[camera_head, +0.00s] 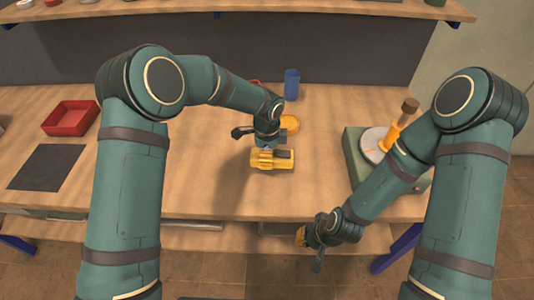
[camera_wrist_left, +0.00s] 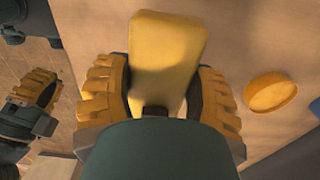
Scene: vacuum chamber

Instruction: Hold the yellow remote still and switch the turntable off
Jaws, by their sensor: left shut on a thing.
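The yellow remote (camera_head: 285,163) is low over or on the wooden table near its front middle; I cannot tell if it touches the top. My left gripper (camera_head: 267,157) is shut on it from above. In the left wrist view the remote (camera_wrist_left: 165,45) sits between both ribbed yellow fingers (camera_wrist_left: 163,100). The turntable (camera_head: 353,162) is a green box with a pale disc at the table's right side, partly hidden by my right arm. Its switch cannot be made out. My right gripper (camera_head: 303,236) hangs in front of the table edge, away from the turntable; its opening is unclear.
A yellow round piece (camera_head: 291,123) lies just behind the remote, with a blue cup (camera_head: 291,84) farther back. An orange piece with a brown top (camera_head: 407,112) rises by the turntable. A red tray (camera_head: 70,118) and dark mat (camera_head: 48,167) lie left. The table between is clear.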

